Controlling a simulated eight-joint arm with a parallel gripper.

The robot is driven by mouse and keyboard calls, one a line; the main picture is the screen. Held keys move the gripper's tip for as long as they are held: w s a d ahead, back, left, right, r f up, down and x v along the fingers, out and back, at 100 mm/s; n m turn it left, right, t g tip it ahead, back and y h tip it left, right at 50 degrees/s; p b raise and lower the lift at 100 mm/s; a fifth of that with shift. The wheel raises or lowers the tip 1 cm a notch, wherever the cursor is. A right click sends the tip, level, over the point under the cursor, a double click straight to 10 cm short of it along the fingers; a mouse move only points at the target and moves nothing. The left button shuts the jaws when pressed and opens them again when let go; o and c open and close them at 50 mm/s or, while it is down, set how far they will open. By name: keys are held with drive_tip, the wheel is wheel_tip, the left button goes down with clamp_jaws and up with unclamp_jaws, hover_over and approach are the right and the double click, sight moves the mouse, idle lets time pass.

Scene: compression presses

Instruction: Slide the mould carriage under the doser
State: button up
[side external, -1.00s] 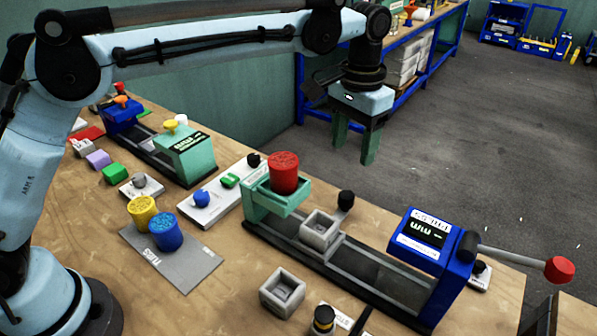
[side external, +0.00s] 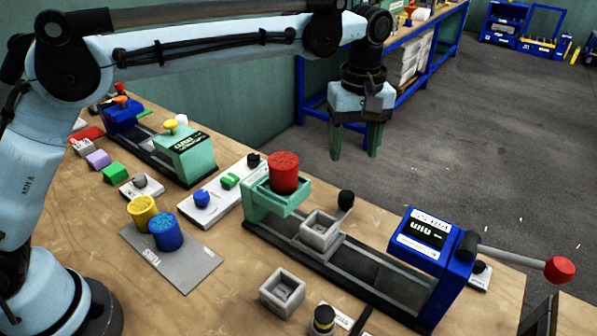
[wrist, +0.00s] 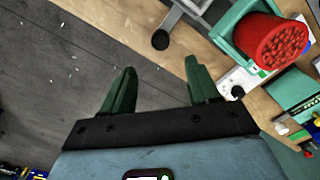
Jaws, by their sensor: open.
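The mould carriage (side external: 320,232) is a grey block with a square cavity, sitting on a dark rail. Its arm ends in a black knob (side external: 346,198) on the far side; the knob also shows in the wrist view (wrist: 160,40). The doser (side external: 275,197) is a green bracket holding a red canister (side external: 284,172) at the rail's left end. The carriage stands close to the right of the doser, not clearly beneath it. My gripper (side external: 355,152) is open and empty, high beyond the bench's far edge, apart from the knob. Its green fingers show in the wrist view (wrist: 160,80).
A blue press head (side external: 428,255) with a red-tipped lever (side external: 560,269) stands at the rail's right end. A loose grey mould (side external: 282,292) lies in front. Yellow (side external: 142,211) and blue (side external: 166,231) canisters stand on a grey plate. A second green-and-blue station (side external: 185,152) is behind left.

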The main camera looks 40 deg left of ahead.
sight(347, 195)
wheel_tip(347, 195, down, 11)
drive_tip(key=shift+r, duration=0.1)
idle(0.3)
clamp_jaws()
